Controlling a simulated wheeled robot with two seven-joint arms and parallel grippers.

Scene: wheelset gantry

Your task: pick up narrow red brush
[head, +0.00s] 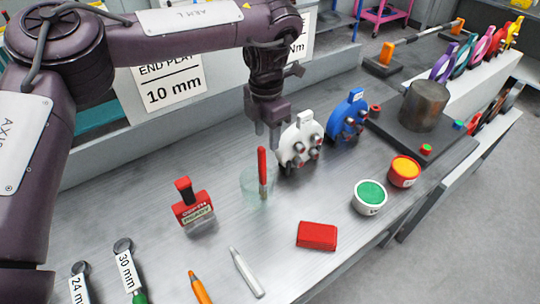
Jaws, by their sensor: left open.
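A narrow red brush (262,164) stands almost upright in a clear glass jar (246,187) on the metal bench. Its red end sticks up above the jar's rim, and its lower part shows through the glass. My left gripper (267,138) points down just above and behind the brush's top. Its fingers are apart and nothing shows between them. I cannot tell the exact gap between the fingers and the brush. My right gripper is not in view.
A white plate with knobs (301,141) stands close right of the gripper, with a blue one (348,117) beyond. A red block (317,236) and green (370,195) and orange (404,171) pots lie right. Wrenches and markers lie in front.

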